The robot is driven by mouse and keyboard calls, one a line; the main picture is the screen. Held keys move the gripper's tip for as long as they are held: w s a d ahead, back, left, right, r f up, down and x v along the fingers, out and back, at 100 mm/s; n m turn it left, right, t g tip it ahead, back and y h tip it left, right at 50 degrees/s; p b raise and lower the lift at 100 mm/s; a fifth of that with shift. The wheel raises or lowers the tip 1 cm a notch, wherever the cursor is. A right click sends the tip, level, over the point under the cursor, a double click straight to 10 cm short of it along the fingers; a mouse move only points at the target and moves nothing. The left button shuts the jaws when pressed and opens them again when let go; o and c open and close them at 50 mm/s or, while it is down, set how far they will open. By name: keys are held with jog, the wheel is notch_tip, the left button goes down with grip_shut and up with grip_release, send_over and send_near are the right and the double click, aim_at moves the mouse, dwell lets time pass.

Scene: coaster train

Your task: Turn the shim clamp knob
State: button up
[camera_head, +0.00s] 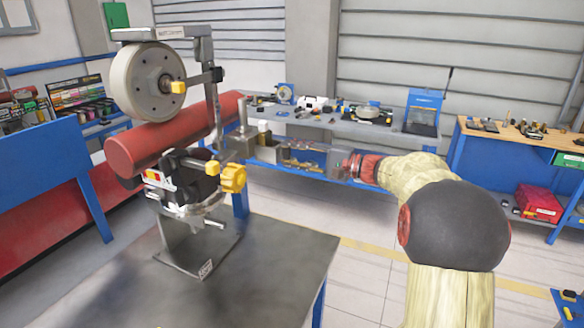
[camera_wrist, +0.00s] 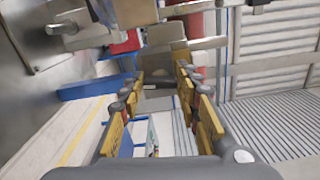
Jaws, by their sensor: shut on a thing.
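The clamp fixture with the wheel (camera_head: 150,85) stands on the grey bench. A yellow lobed knob (camera_head: 233,178) shows on its right side, with a smaller yellow knob (camera_head: 212,167) beside it. Another yellow knob (camera_head: 178,87) is at the wheel's hub. Which one is the shim clamp knob I cannot tell. The contact is small and partly hidden.
The fixture's base plate (camera_head: 200,250) rests on the bench top (camera_head: 275,265), which has free room to the right. A red cylinder (camera_head: 170,140) lies behind the fixture. Tables with tools (camera_head: 330,120) stand at the back, and another workbench (camera_head: 520,145) is at the right.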

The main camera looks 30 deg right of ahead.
jog(key=shift+f+n+b, duration=0.2)
jog(key=shift+n+b, duration=0.7)
jog(key=shift+b, duration=0.15)
jog(key=o, duration=1)
jog(key=shift+r, duration=0.1)
jog(key=shift+o, duration=0.8)
jog(key=v, duration=1.2)
